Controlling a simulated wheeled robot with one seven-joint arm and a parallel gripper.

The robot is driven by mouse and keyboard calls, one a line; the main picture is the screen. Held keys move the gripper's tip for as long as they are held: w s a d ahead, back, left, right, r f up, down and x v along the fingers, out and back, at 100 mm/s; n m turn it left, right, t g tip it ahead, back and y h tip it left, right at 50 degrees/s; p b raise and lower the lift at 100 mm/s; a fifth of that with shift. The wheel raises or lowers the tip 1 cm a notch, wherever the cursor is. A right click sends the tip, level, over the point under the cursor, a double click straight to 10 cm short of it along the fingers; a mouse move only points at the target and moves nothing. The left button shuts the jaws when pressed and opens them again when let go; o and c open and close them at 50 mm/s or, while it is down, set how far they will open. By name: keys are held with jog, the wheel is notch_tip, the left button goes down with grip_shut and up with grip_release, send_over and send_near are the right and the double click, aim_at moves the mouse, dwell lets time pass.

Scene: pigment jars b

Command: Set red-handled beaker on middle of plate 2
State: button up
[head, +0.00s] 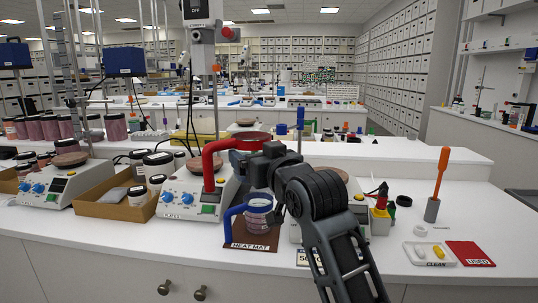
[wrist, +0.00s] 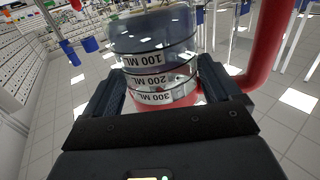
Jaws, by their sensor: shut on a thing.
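The red-handled beaker is held by my gripper (head: 262,172); its red handle (head: 208,160) and rim show left of the gripper in the head view. In the wrist view, the clear beaker (wrist: 158,72) with ML marks fills the space between the fingers of my gripper (wrist: 162,92), and its red handle (wrist: 265,55) is at the right. The middle hotplate (head: 185,195), which may be plate 2, stands below and left of the beaker; its label is too small to read surely.
A blue-handled beaker (head: 258,203) stands on the heat mat (head: 250,246), just below my gripper. Other hotplates stand at the left (head: 48,188) and behind my arm (head: 357,210). A box with jars (head: 108,205) is left of the middle hotplate. A used tray (head: 470,254) lies at right.

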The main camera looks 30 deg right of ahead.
jog(key=w+a+b, duration=0.2)
jog(key=w+a, duration=0.4)
jog(key=a, duration=0.3)
jog(key=w+a+b, duration=0.3)
jog(key=w+a, duration=0.4)
jog(key=a, duration=0.3)
jog(key=shift+w+a, duration=0.25)
jog(key=shift+a, duration=0.05)
dwell(0.7)
jog(key=shift+r, duration=0.15)
